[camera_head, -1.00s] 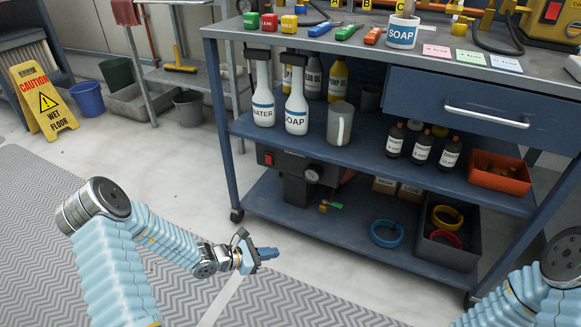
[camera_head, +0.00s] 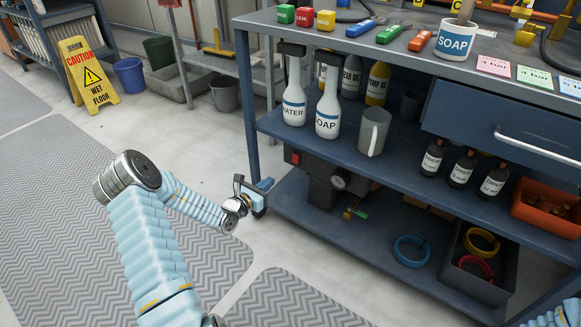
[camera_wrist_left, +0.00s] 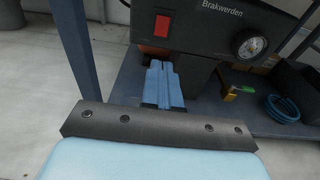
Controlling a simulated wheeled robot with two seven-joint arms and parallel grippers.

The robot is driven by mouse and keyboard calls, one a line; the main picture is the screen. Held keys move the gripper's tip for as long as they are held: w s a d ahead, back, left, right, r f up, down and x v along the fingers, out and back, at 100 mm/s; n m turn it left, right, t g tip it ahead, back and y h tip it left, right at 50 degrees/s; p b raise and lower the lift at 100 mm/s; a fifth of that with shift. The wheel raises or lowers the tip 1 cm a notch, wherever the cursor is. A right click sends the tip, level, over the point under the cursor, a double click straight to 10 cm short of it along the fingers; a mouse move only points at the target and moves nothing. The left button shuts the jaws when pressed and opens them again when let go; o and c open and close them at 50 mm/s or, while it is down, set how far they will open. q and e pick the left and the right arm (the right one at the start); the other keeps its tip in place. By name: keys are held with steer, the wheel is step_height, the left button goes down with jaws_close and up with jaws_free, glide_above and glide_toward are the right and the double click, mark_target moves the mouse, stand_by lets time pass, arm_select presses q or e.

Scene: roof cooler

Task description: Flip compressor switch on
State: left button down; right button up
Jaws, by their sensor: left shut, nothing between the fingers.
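The compressor (camera_head: 325,185) is a dark box with a round gauge, on the cart's bottom shelf under the middle shelf. Its red switch (camera_head: 296,158) is on the front face at the left; whether it is on or off I cannot tell. In the left wrist view the red switch (camera_wrist_left: 162,26) shows on the panel marked "Brakwerden", left of the gauge (camera_wrist_left: 250,44). My left gripper (camera_head: 264,185) is shut and empty, beside the cart's front left leg. In the wrist view its blue fingers (camera_wrist_left: 161,82) are together, below the switch and apart from it. My right gripper is not in view.
The blue cart's leg (camera_head: 244,90) stands just behind my left gripper. The middle shelf (camera_head: 270,122) with spray bottles and a grey mug overhangs the compressor. A valve with a green handle (camera_head: 356,213) and a blue ring (camera_head: 411,251) are to the right.

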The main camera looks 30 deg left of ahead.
mark_target(295, 162)
arm_select(q)
steer(key=w+b, duration=0.1)
steer(key=w, duration=0.3)
steer(key=w+f+b, duration=0.1)
steer(key=w, duration=0.3)
steer(key=w+d, duration=0.1)
steer(key=w, duration=0.4)
steer(key=shift+f+b, duration=0.3)
steer(key=shift+b, duration=0.1)
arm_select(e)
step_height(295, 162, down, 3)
arm_select(q)
steer(key=shift+s, duration=0.1)
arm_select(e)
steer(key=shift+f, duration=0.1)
arm_select(q)
steer(key=shift+w+t+b, duration=0.4)
steer(key=shift+t+b, duration=0.1)
steer(key=shift+t, duration=0.1)
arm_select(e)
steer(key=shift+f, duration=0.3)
